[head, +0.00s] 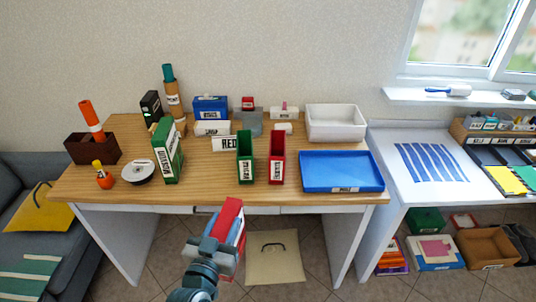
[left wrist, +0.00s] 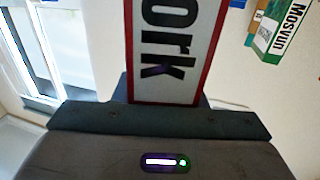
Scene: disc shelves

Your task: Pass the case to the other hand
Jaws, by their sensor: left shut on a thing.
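My right gripper is in neither view.
The wooden table (head: 215,193) bears a green box (head: 168,155), a green holder (head: 245,158), a red holder (head: 277,160) and a blue tray (head: 341,185). A beige bag-like thing (head: 273,268) is on the floor below. The space right of the case is clear.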

